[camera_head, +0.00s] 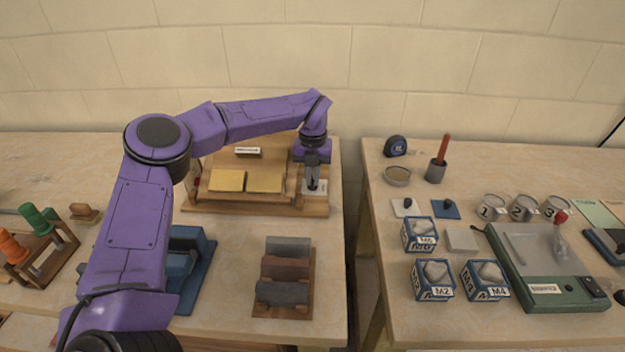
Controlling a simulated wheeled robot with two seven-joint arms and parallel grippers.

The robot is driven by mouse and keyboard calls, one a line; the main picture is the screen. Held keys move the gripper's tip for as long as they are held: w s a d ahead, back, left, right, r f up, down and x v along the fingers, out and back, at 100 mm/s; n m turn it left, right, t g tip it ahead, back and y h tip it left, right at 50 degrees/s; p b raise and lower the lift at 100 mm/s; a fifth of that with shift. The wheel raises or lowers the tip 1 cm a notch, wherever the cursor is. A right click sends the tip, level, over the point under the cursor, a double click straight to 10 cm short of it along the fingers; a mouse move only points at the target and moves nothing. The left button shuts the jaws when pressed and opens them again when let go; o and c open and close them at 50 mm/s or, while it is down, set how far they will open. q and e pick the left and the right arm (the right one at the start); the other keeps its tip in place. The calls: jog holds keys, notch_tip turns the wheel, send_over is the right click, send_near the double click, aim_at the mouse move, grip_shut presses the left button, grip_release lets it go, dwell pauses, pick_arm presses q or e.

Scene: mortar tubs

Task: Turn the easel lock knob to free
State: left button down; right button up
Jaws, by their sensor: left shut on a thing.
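The wooden easel (250,208) stands at the back of the left table, with yellow cards on its board. A pale plate (321,186) sits at its right end. My left gripper (313,184) comes down from above onto this plate and is shut on the easel lock knob, which the fingers mostly hide. I cannot make out which way the knob is turned. My right gripper is not in view.
My left arm spans the left table. A rack of grey and brown blocks (284,268) lies in front of the easel. A blue item (190,262) is partly behind my arm. A gap separates the tables; the right one holds labelled tubs (435,280) and a green-based device (550,290).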

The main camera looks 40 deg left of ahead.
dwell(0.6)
pick_arm(q)
jog(key=c, duration=1.2)
grip_release()
jog(key=shift+w+a+f, duration=0.1)
notch_tip(320, 180, up, 10)
jog(key=shift+r+b, duration=0.25)
jog(key=shift+b, duration=0.1)
